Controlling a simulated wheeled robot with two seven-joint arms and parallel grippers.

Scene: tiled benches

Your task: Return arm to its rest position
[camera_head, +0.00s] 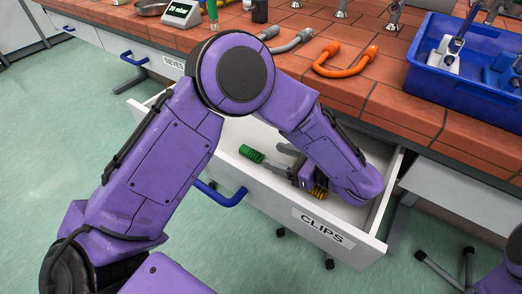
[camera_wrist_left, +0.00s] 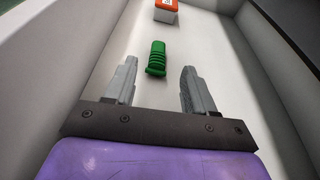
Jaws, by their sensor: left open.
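My left arm is purple and reaches in from the left, bending down into an open white drawer labelled CLIPS (camera_head: 322,227). My left gripper (camera_head: 277,156) is inside the drawer, open, with nothing between its fingers. In the left wrist view the two grey fingers of my left gripper (camera_wrist_left: 155,90) stand apart. A green ribbed object (camera_wrist_left: 156,58) lies on the drawer floor just beyond and between the fingertips, apart from them. It also shows in the head view (camera_head: 251,153). A yellow ribbed piece (camera_head: 319,191) shows beside the gripper, partly hidden. My right gripper is not in view.
An orange-and-white box (camera_wrist_left: 166,10) is in the drawer farther ahead. The drawer walls surround the gripper. On the tiled bench (camera_head: 395,112) are orange tubing (camera_head: 345,66), a blue tray (camera_head: 470,75) and a scale (camera_head: 181,13). A closed drawer labelled SIEVES (camera_head: 173,63) is at left.

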